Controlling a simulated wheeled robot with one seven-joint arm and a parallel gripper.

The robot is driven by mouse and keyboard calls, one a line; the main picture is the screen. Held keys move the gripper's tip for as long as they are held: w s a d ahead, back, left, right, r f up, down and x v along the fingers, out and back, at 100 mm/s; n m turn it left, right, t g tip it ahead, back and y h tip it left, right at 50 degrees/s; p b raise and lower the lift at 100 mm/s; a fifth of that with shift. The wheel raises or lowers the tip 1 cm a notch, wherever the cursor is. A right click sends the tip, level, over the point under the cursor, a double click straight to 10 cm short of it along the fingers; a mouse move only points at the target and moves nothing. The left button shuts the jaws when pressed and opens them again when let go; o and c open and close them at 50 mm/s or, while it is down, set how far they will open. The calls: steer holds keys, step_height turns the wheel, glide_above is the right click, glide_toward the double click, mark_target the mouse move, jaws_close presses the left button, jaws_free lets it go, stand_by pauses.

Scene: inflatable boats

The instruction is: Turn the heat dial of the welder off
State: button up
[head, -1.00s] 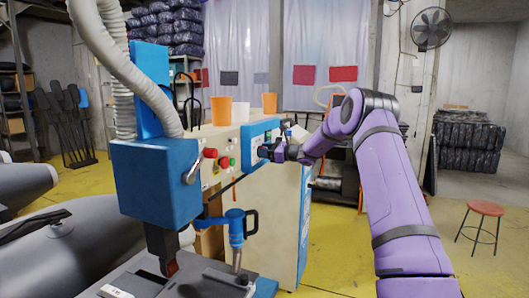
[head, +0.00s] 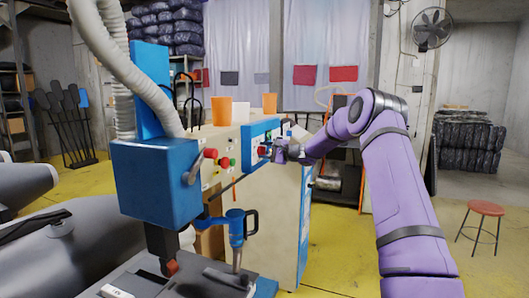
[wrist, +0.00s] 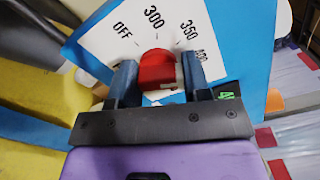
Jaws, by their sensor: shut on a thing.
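The welder (head: 255,190) stands mid-picture in the head view, with a blue control panel (head: 250,139) on its cabinet. The heat dial (wrist: 157,68) is a red knob on a white scale plate (wrist: 118,38). A pale mark shows low on the knob's right side, but I cannot tell exactly where the dial is set. My gripper (wrist: 159,78) has one dark finger on each side of the knob and is shut on it. In the head view my gripper (head: 278,150) is at the panel and partly covers the dial.
A red button (head: 211,153) and smaller controls sit left of the panel. Orange cups (head: 221,111) stand on top of the cabinet. A blue press head (head: 157,183) stands in front at left. Open yellow floor lies to the right, with a red stool (head: 486,208).

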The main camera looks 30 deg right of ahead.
steer(key=n, duration=0.6)
steer(key=shift+f, duration=0.1)
steer(key=n, duration=0.5)
steer(key=shift+s+f+n, duration=0.1)
steer(key=shift+n, duration=0.3)
steer(key=n, duration=0.6)
steer(key=shift+f, duration=0.15)
steer(key=n, duration=0.6)
steer(key=shift+f, duration=0.1)
steer(key=shift+n, duration=0.3)
steer(key=o, duration=0.9)
steer(key=v, duration=1)
steer(key=shift+s+d, duration=0.25)
